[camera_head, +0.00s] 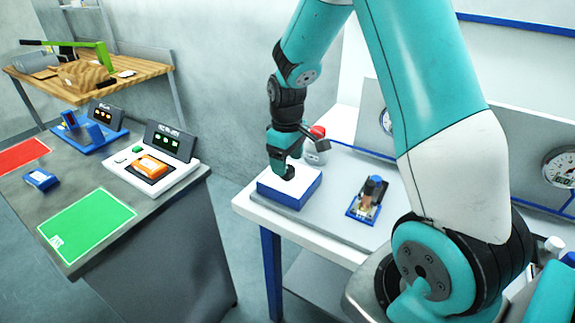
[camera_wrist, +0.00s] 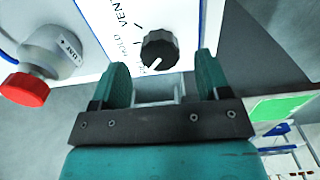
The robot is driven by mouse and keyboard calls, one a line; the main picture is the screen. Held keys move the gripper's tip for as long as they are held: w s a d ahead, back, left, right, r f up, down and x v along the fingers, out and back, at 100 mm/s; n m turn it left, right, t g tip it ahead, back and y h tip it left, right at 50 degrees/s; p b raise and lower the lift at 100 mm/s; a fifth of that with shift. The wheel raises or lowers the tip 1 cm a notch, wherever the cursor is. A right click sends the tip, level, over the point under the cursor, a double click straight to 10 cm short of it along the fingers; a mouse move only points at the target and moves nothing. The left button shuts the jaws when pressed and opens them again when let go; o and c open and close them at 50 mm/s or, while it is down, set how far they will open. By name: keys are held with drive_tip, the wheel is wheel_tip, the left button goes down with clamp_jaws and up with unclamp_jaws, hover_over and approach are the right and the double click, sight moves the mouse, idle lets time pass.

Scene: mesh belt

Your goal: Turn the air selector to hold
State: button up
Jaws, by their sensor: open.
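The air selector is a black ridged knob (camera_wrist: 160,48) on a white-topped box with blue sides (camera_head: 295,200). In the wrist view the white panel (camera_wrist: 185,15) carries the words HOLD and VENT left of the knob. A white pointer mark on the knob faces the lower left, below the word HOLD. My gripper (camera_wrist: 161,66) is open, with one finger on each side of the knob's near edge; I cannot tell whether they touch it. In the head view my gripper (camera_head: 287,174) hangs over the box and hides the knob.
A red-capped grey valve (camera_wrist: 42,72) stands beside the box. On the white bench are a small blue-based fitting (camera_head: 368,198) and a gauge (camera_head: 558,167) behind. A dark counter at left holds a green mat (camera_head: 87,225) and an orange device (camera_head: 151,167).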

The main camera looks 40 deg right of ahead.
drive_tip(key=shift+f, duration=1.4)
drive_tip(key=c, duration=0.9)
drive_tip(key=shift+c, duration=0.2)
drive_tip(key=shift+m, duration=0.4)
drive_tip(key=m, duration=0.3)
drive_tip(key=shift+m, duration=0.3)
drive_tip(key=shift+w+m+p, duration=0.1)
drive_tip(key=shift+m+p, duration=0.2)
drive_tip(key=shift+m, duration=1.9)
